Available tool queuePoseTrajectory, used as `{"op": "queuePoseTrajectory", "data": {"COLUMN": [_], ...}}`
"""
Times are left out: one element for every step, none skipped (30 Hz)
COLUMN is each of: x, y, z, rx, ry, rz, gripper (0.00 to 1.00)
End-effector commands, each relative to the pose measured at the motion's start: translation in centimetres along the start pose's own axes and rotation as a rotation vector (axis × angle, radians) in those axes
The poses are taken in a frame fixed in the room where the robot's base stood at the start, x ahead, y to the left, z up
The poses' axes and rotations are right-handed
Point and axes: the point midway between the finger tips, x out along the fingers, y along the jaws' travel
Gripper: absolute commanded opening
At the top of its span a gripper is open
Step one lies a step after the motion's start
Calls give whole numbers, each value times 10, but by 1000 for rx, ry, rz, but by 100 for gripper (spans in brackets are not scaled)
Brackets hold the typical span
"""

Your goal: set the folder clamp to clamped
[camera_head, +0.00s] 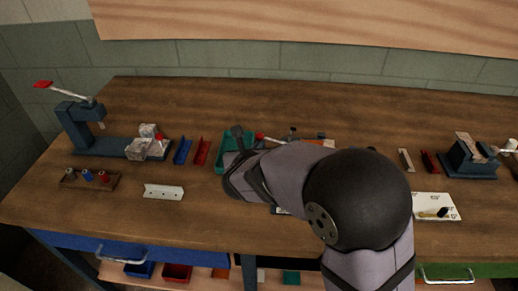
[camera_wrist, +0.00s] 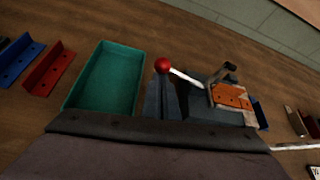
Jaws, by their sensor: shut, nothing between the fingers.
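In the wrist view the folder (camera_wrist: 200,107) is a blue-grey bench tool right of the green tray, with an orange piece (camera_wrist: 231,95) on it. Its clamp lever (camera_wrist: 186,77) is a pale rod ending in a red knob (camera_wrist: 163,65), slanting up and left from the folder. A dark bracket stands behind the orange piece. My gripper (camera_wrist: 161,82) shows as dark shut fingers just below the knob in the picture; I cannot tell whether they touch it. In the head view my arm hides most of the folder; the red knob (camera_head: 260,136) shows past it.
The green tray (camera_wrist: 105,78) looks empty. Red (camera_head: 201,152) and blue (camera_head: 182,151) angle strips lie left of it. A blue press (camera_head: 77,122) stands at the left and another blue tool (camera_head: 470,157) at the right. A white card (camera_head: 429,203) lies front right. The back of the bench is clear.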

Motion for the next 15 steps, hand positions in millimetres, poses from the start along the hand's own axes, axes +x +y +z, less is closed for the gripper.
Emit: {"op": "queuePoseTrajectory", "data": {"x": [0,0,0,-1,-1,-1,-1,-1,-2,-2,-2,-3,-3,-4,-4], "y": [-1,-1,-1,-1,-1,-1,-1,-2,-2,-3,-3,-4,-5,-6,-6], "z": [1,2,2,2,2,3,3,4,5,5,6,7,8,9,10], "rx": [7,11,16,20,25,32,39,48,60,70,82,100,115,132,157], "ry": [-3,-3,-3,-3,-3,-3,-4,-4,-5,-5,-5,-7,-6,-8,-8], "rz": [2,4,6,8,11,15,19,23,28,34,40,49,57,66,79], "gripper": [0,0,0,0,0,0,0,0,0,0,0,0,0,0,0]}}
